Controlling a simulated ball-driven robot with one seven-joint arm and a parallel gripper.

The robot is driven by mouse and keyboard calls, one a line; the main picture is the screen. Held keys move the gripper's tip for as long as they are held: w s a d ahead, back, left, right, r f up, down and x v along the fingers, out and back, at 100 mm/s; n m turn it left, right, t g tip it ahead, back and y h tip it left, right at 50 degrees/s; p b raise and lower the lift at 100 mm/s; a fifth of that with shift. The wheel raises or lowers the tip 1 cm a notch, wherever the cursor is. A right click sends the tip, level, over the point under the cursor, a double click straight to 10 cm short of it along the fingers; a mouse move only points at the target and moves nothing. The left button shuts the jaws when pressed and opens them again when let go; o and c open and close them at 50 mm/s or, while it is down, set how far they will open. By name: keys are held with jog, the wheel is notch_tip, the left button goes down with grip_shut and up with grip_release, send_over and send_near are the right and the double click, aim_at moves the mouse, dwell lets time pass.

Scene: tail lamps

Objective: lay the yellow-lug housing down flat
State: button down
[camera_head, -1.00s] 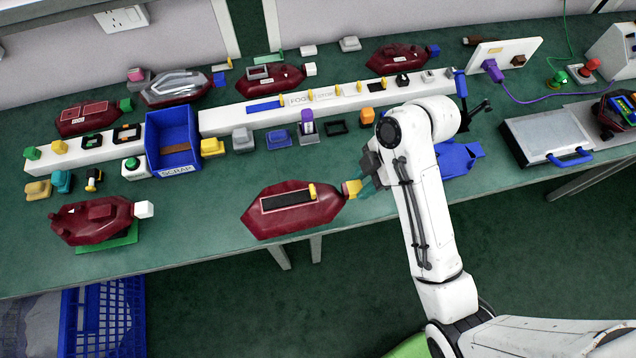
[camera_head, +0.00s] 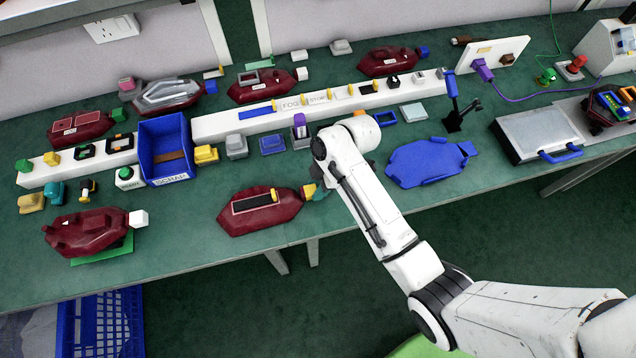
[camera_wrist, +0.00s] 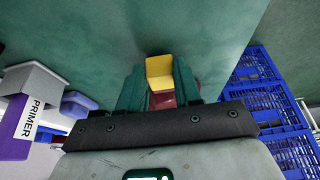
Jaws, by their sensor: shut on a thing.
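The yellow-lug housing is a dark red body (camera_head: 258,212) with a black strip on its upper face. In the head view it is at the front of the bench, its long side across the picture and its yellow lug (camera_head: 308,191) to the right. My gripper (camera_head: 316,189) is shut on that lug, partly hidden by my arm. In the wrist view the lug (camera_wrist: 159,70) sits between my two green fingers (camera_wrist: 159,88), with a bit of dark red below it. I cannot tell whether the housing's underside touches the bench.
A red housing with a white lug (camera_head: 88,234) lies on a green mat to the left. The blue scrap bin (camera_head: 165,134) and a long white rail (camera_head: 222,124) stand behind. A blue housing-shaped tray (camera_head: 425,163) is to the right. Bench is clear between the two front housings.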

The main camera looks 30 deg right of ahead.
jog(key=shift+f, duration=0.15)
jog(key=c, duration=0.8)
grip_release()
jog(key=v, duration=1.2)
jog(key=s+d+f+m+h, duration=0.1)
jog(key=s+m, duration=0.4)
jog(key=s, duration=0.2)
jog(key=s+f+m+h, duration=0.1)
jog(key=s+m+h, duration=0.1)
jog(key=s+m, duration=0.3)
jog(key=s+d+f+m+h, duration=0.1)
jog(key=s+m, duration=0.4)
jog(key=s, duration=0.3)
jog(key=shift+s+d+h, duration=0.3)
jog(key=shift+s+d, duration=0.05)
